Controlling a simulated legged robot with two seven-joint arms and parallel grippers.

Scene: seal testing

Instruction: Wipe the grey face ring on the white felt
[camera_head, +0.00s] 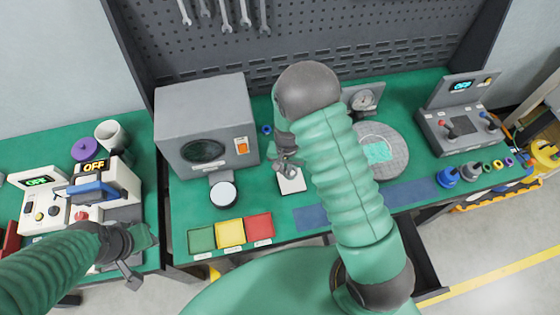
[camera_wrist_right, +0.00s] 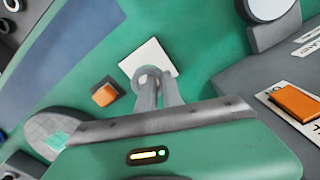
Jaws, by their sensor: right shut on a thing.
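My right gripper (camera_head: 287,165) is over the felt, fingers pointing down. In the right wrist view its fingers (camera_wrist_right: 158,88) are shut on the grey face ring (camera_wrist_right: 148,73), seen against the felt's near edge. Whether the ring touches the felt cannot be told. My left gripper (camera_head: 135,270) hangs near the left bench's front edge; its finger opening is unclear.
The grey machine (camera_head: 203,122) with an orange switch stands left of the felt, beside a round white-topped stand (camera_head: 223,194). Green, yellow and red trays (camera_head: 230,233) lie at the front. A blue mat (camera_head: 311,217) and a round grey plate (camera_head: 397,158) lie to the right.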

